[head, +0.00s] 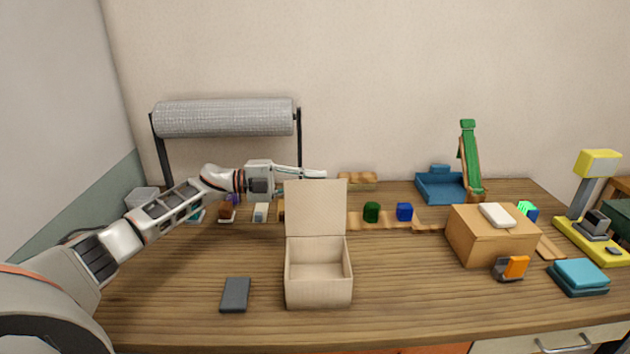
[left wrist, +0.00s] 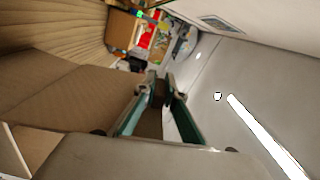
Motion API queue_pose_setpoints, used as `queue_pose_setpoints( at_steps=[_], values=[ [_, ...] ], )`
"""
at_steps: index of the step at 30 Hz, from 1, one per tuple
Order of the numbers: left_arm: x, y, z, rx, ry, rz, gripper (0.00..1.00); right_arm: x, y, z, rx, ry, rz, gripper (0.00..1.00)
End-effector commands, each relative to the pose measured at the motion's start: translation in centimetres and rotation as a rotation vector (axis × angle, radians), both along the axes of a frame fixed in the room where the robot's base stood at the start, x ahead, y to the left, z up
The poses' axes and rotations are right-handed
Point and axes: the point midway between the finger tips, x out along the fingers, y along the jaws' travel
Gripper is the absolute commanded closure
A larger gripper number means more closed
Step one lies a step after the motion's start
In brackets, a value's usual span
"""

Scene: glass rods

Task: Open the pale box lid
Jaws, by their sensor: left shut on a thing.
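The pale box (head: 318,291) stands on the table at the middle front of the head view, and its inside shows empty. Its pale lid (head: 316,208) is raised, roughly upright at the back of the box. My left gripper (head: 317,175) is at the lid's top edge, its fingers partly hidden behind it. In the left wrist view, the two fingers (left wrist: 160,86) are closed on a thin brownish edge, which fits the lid. My right gripper is not in view.
A dark flat slab (head: 235,294) lies left of the box. A brown carton (head: 480,240) with a white item on top stands to the right. Green (head: 371,212) and blue (head: 404,212) pieces stand behind. A bubble-wrap roll (head: 225,117) is at the back left. The front right of the box is clear.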

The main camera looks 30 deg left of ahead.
Motion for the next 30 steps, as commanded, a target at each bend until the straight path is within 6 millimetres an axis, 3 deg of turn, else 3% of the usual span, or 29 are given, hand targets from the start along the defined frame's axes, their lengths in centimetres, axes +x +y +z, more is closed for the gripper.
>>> queue_pose_setpoints(
  at_steps=[5, 6, 8, 20, 30],
  values=[
    [0.0, 0.0, 0.0, 0.000, 0.000, 0.000, 1.00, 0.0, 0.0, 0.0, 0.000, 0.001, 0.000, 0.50],
    [0.0, 0.0, 0.0, 0.001, 0.000, 0.000, 0.82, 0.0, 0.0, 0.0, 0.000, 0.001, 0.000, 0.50],
    [0.0, 0.0, 0.0, 0.001, 0.000, 0.000, 0.72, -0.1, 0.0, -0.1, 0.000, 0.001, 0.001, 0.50],
    [-0.2, 0.4, 0.0, 0.002, 0.000, 0.002, 0.72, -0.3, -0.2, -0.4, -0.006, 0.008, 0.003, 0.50],
    [-3.3, 5.5, -0.1, 0.004, 0.002, 0.003, 0.72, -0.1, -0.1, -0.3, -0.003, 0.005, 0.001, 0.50]
  ],
)
